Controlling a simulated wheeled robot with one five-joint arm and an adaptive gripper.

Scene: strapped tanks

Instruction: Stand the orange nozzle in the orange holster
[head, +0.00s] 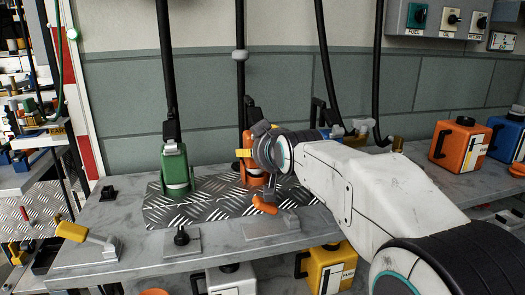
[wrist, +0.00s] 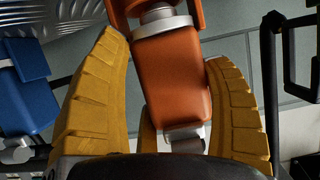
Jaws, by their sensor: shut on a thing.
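The orange nozzle (wrist: 172,80) is between the two yellow fingers of my gripper (wrist: 165,110) in the wrist view, and my gripper is shut on it. A pale collar shows at its end. The orange holster (wrist: 198,12) flanks that collar at the top edge of the wrist view. In the head view the nozzle (head: 248,140) stands roughly upright over the orange holster (head: 254,181), partly behind my gripper (head: 244,153). The nozzle's end looks to be at or in the holster; I cannot tell how deep.
A green nozzle in a green holster (head: 175,166) stands left on the same tread plate (head: 212,207). An orange-handled lever (head: 265,205) lies in front, and a yellow-handled one (head: 84,234) at left. Black hoses hang behind. Orange (head: 458,143) and blue cans stand right.

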